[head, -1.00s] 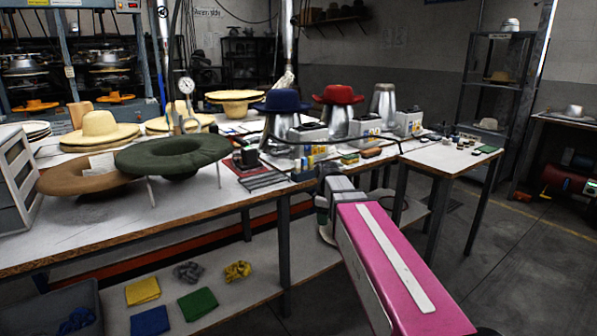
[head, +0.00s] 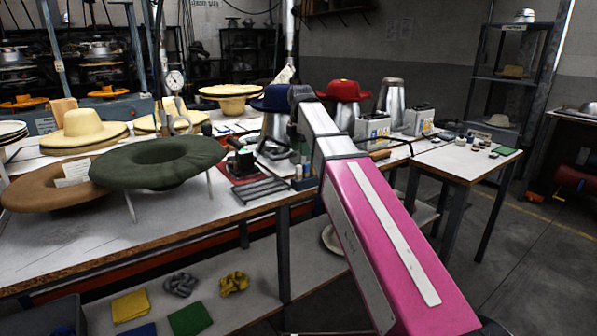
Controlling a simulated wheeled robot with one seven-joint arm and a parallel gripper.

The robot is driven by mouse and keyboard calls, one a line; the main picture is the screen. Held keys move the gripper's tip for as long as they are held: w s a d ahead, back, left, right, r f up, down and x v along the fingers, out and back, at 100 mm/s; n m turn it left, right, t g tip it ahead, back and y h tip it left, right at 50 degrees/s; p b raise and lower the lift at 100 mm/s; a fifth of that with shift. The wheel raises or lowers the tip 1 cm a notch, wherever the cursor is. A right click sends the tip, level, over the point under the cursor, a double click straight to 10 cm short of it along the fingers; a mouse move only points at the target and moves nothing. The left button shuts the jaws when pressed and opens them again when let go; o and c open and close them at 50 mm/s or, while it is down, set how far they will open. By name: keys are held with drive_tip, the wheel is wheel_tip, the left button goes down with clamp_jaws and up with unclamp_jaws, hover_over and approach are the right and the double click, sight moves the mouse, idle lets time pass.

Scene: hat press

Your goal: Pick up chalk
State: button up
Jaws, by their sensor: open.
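I cannot make out the chalk for certain. Several small items (head: 468,139) lie on the small side table (head: 440,161) at the right, too small to name. Small things on the long workbench (head: 170,222) are partly hidden behind my arm. My pink and grey arm reaches up from the lower right across the bench's right end, its dark wrist in front of the blue hat (head: 270,99). My gripper's fingers do not show; the arm hides them or they are out of sight.
A green hat (head: 160,163) on a stand, a brown hat (head: 48,186) and straw hats (head: 84,128) fill the bench's left. A red hat (head: 344,90) sits on a metal form at the back. Folded cloths (head: 131,305) lie on the lower shelf. Floor at the right is open.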

sight(299, 166)
drive_tip(key=shift+w+a+r, duration=0.1)
drive_tip(key=shift+w, duration=0.25)
wheel_tip(299, 166, down, 5)
drive_tip(key=shift+f, duration=0.15)
drive_tip(key=shift+a+f, duration=0.15)
drive_tip(key=shift+f, duration=1.2)
drive_tip(key=shift+a+f, duration=0.1)
drive_tip(key=shift+f, duration=1.25)
drive_tip(key=shift+c, duration=0.3)
clamp_jaws()
